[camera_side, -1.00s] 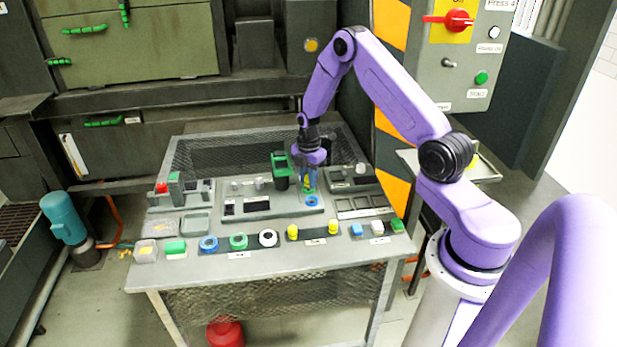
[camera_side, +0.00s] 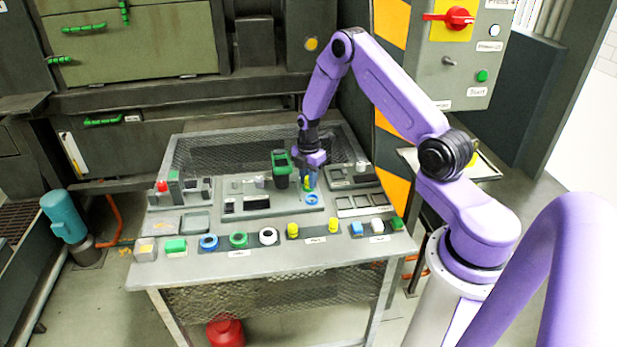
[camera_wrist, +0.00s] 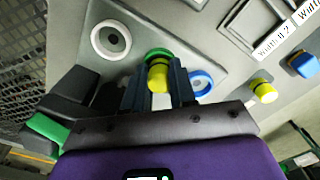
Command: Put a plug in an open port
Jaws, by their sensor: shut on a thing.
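My gripper (camera_side: 307,184) is over the right part of the grey panel (camera_side: 240,211). In the wrist view its two fingers (camera_wrist: 157,88) are shut on a yellow plug (camera_wrist: 158,76). The plug is in line with a green ring port (camera_wrist: 156,53) and overlaps its lower edge. I cannot tell whether the plug's tip is inside it. A white ring port (camera_wrist: 111,40) lies to the left and a blue ring port (camera_wrist: 201,83) to the right, both empty. The blue ring also shows in the side view (camera_side: 312,199).
Two more yellow plugs (camera_side: 292,231) (camera_side: 333,225) stand along the table's front. A dark block with a green top (camera_side: 281,167) stands close left of my gripper.

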